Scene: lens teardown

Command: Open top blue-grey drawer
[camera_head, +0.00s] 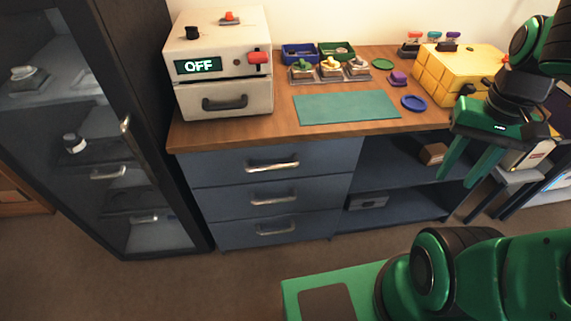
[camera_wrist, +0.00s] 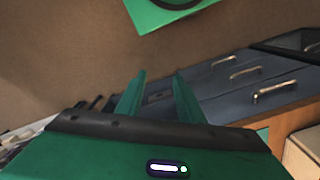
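The blue-grey top drawer (camera_head: 235,165) is in the head view, under the left part of the wooden worktop, above two more drawers. Its front lies flush with the drawers below, so it looks closed. Its silver bar handle (camera_head: 272,165) is horizontal. My gripper (camera_head: 468,189) is to the right of the drawers, in front of the open shelves, with its green fingers apart and nothing between them. In the wrist view my gripper (camera_wrist: 158,75) also shows its two fingers spread, with the drawer fronts and their handles off to the right.
A white box oven reading OFF (camera_head: 222,75) stands on the worktop above the drawers. A dark glass-door cabinet (camera_head: 100,140) stands left of the drawers. Trays, a green mat (camera_head: 345,108) and a yellow case (camera_head: 455,70) sit on the worktop. Floor before the drawers is clear.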

